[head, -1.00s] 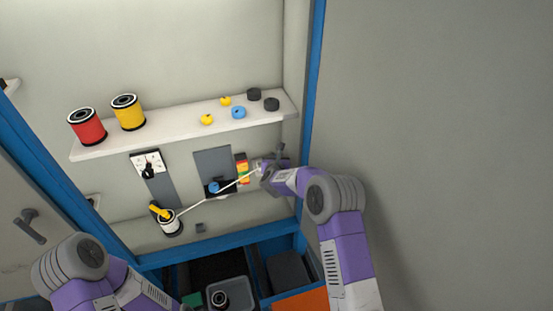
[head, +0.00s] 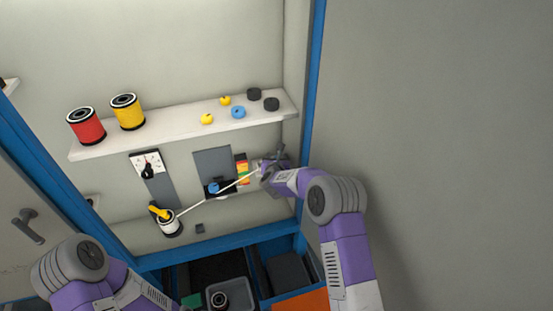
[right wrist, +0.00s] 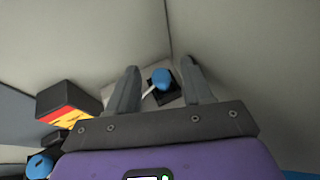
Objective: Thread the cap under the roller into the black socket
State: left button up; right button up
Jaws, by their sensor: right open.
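A blue cap (right wrist: 161,78) ends the white cable and sits at the black socket (right wrist: 165,97) in the right wrist view; how deep it sits I cannot tell. My right gripper (right wrist: 160,66) is open, with one finger on each side of the cap, apart from it. In the head view my right gripper (head: 264,166) is at the cable's right end and hides the socket. The white cable (head: 240,180) runs from the spool (head: 170,227) past the blue roller (head: 213,188), which also shows in the right wrist view (right wrist: 38,166). My left gripper is out of view.
A red-yellow box with a dark top (right wrist: 68,101) stands beside my right gripper. A shelf (head: 170,135) above carries red (head: 86,126) and yellow (head: 127,112) spools and small round parts. Below are bins (head: 285,270). The wall on the right is bare.

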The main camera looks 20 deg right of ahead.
jog(key=shift+s, duration=0.1)
jog(key=b+v, duration=0.1)
jog(key=v, duration=0.6)
jog(key=shift+s, duration=0.2)
jog(key=shift+a+r, duration=0.1)
jog(key=o, duration=0.9)
jog(key=shift+s+b, duration=0.1)
jog(key=shift+b, duration=0.2)
jog(key=b+v, duration=0.1)
jog(key=v, duration=0.2)
jog(key=shift+r, duration=0.3)
jog(key=shift+s+r, duration=0.1)
